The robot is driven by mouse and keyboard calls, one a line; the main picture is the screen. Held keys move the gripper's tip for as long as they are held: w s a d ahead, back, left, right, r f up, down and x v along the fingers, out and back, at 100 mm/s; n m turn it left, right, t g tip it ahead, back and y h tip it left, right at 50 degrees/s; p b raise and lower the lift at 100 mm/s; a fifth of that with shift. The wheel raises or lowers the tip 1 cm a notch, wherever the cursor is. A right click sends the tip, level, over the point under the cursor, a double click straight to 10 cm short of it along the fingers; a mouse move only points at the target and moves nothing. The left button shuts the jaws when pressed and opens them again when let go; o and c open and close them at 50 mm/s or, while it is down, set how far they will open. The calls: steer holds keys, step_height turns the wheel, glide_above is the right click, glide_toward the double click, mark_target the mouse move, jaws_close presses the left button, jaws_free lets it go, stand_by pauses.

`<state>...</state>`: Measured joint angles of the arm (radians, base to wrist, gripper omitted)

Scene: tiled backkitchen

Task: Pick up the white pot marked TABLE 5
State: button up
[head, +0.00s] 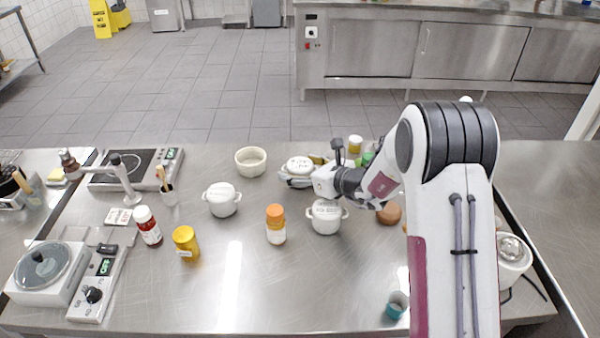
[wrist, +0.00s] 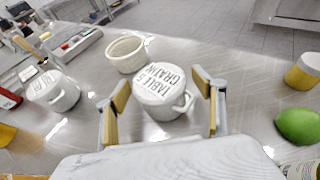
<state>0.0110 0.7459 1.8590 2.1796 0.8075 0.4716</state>
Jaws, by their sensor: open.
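The white lidded pot marked TABLE 5 GRATIN (wrist: 162,95) stands upright in the middle of the wrist view. Its head-view match appears to be the far pot (head: 299,165) beside my fingers. My gripper (head: 301,173) is open and reaches leftward low over the table. In the wrist view its yellow-padded fingers (wrist: 160,88) lie either side of the pot, with gaps visible. A second white lidded pot (wrist: 54,92) stands to the left; it also shows in the head view (head: 222,200). A third (head: 325,219) stands nearer, below my wrist. Their lettering is unclear.
An empty cream bowl (head: 251,163) stands beyond the marked pot. An orange-capped bottle (head: 276,226) and yellow jar (head: 186,243) stand nearer. A green fruit (wrist: 299,125) and yellow-and-white jar (wrist: 304,72) lie right in the wrist view. The front middle table is clear.

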mark_target(300, 163)
stand_by(0.3)
steer(key=c, duration=1.5)
steer(key=shift+o, duration=0.2)
steer(key=shift+r, duration=0.15)
steer(key=shift+r, duration=4.9)
